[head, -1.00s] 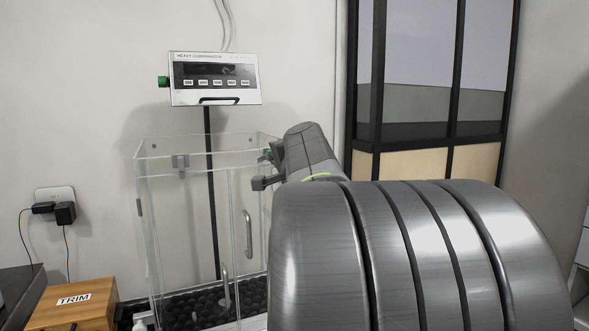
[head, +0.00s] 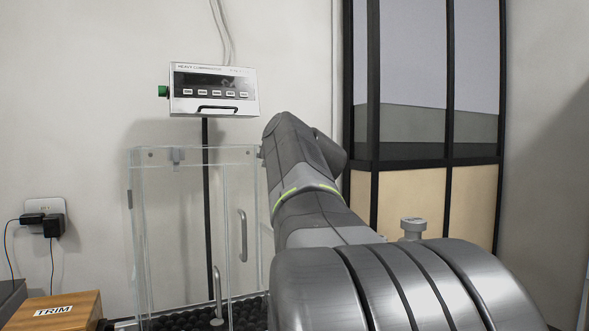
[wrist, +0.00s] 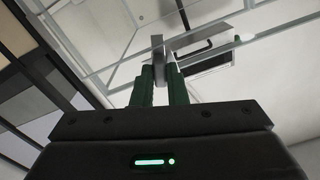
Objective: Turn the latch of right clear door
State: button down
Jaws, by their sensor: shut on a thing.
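The clear-walled case (head: 137,215) stands left of my arm in the head view. The case's right side is partly hidden behind my arm. In the wrist view, the green fingers of my gripper (wrist: 160,75) are shut on a small grey latch piece (wrist: 157,46) at the edge of the clear panels. My gripper is hidden behind the arm in the head view.
A weighing display (head: 213,90) stands on a dark post behind the case. A wooden TRIM box (head: 60,312) is at lower left, below a wall socket with plugs (head: 42,218). A dark-framed partition (head: 430,130) stands to the right.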

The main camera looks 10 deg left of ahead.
jog(key=shift+f+n+b, duration=0.1)
jog(key=shift+n+b, duration=1.3)
jog(key=shift+n, duration=0.5)
jog(key=c, duration=1.4)
grip_release()
jog(key=shift+c, duration=0.2)
jog(key=shift+d, duration=0.1)
jog(key=v, duration=1.3)
jog(key=shift+s+d, duration=0.2)
jog(key=shift+s, duration=0.1)
